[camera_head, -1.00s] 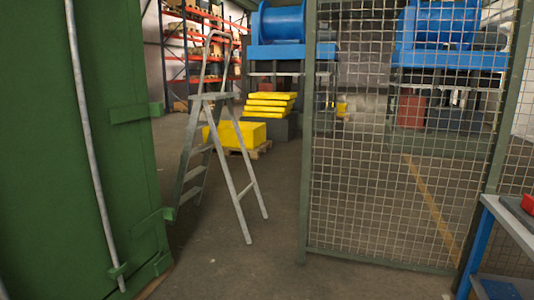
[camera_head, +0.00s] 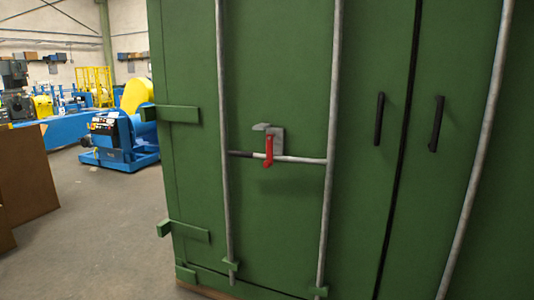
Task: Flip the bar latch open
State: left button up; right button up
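A tall green cabinet (camera_head: 285,225) with two doors fills the middle and right of the head view. On its left door a horizontal grey bar (camera_head: 300,160) runs between two vertical rods. A bar latch, a small grey bracket with a red handle (camera_head: 269,150), sits on this bar, its red handle hanging down. Neither of my grippers shows in the view.
Two black pull handles (camera_head: 379,119) flank the door seam. Green hinge brackets (camera_head: 177,113) stick out at the cabinet's left edge. A brown panel (camera_head: 35,175) and a blue machine (camera_head: 125,145) stand at the left. The floor (camera_head: 100,230) between is clear.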

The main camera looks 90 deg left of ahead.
aim_at(266, 165)
jog(key=u, duration=2.5)
